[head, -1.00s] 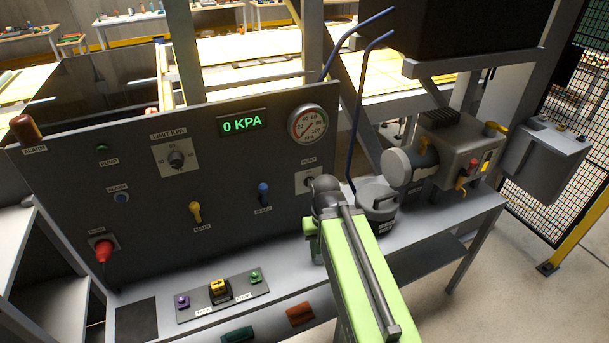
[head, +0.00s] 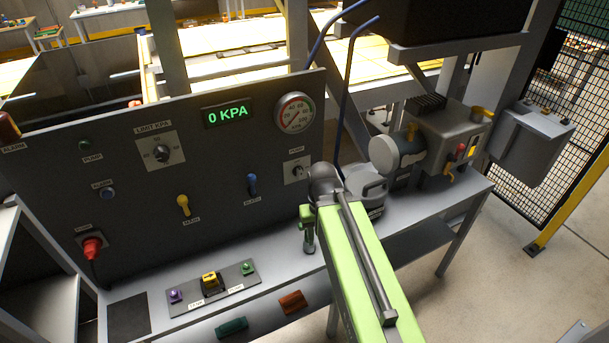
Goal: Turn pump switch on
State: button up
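The pump switch (head: 297,172) is a small rotary knob on a white plate, under a label that seems to read PUMP, at the right side of the dark control panel (head: 130,215). My green arm reaches up from the bottom, and its grey wrist joint is just right of and below the switch in the picture. Part of my gripper (head: 308,238) shows left of the arm, below the switch and in front of the panel's lower part. Its fingers are too small and hidden to read. The display (head: 227,114) reads 0 KPA.
A round gauge (head: 295,112), limit knob (head: 161,152), yellow lever (head: 184,205), blue lever (head: 252,184) and red plug (head: 92,247) are on the panel. A button box (head: 212,288) lies on the bench. A grey canister (head: 365,188) and pump motor (head: 440,140) stand right.

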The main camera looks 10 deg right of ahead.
aim_at(298, 171)
jog(key=z, duration=0.35)
jog(key=k, duration=0.6)
jog(key=u, duration=3)
jog(key=k, duration=0.55)
jog(key=z, duration=0.45)
jog(key=i, duration=0.45)
jog(key=u, duration=0.1)
